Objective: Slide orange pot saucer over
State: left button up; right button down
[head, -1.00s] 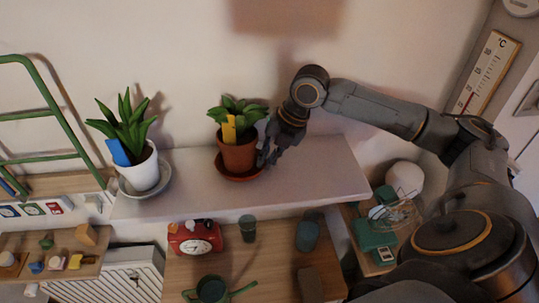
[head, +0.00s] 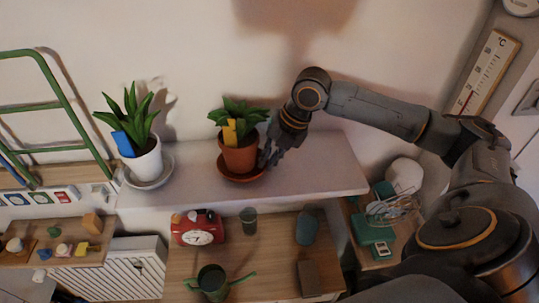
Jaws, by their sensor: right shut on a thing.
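The orange pot (head: 239,158) holds a green plant with a yellow tag and stands upright in its orange saucer (head: 228,174) on the white shelf (head: 310,172). My right gripper (head: 266,162) points down at the right side of the pot. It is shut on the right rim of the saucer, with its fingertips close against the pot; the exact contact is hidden. My left gripper is not in view.
A white pot (head: 146,163) with a blue tag stands on a grey saucer (head: 164,172) to the left on the shelf. Bare shelf lies between the two saucers and to the right. A red clock (head: 197,229), cups and a green watering can (head: 212,281) are below.

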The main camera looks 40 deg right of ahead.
jog(key=c, duration=1.4)
grip_release()
jog(key=shift+w, duration=0.3)
jog(key=shift+d, duration=0.1)
jog(key=v, duration=1.2)
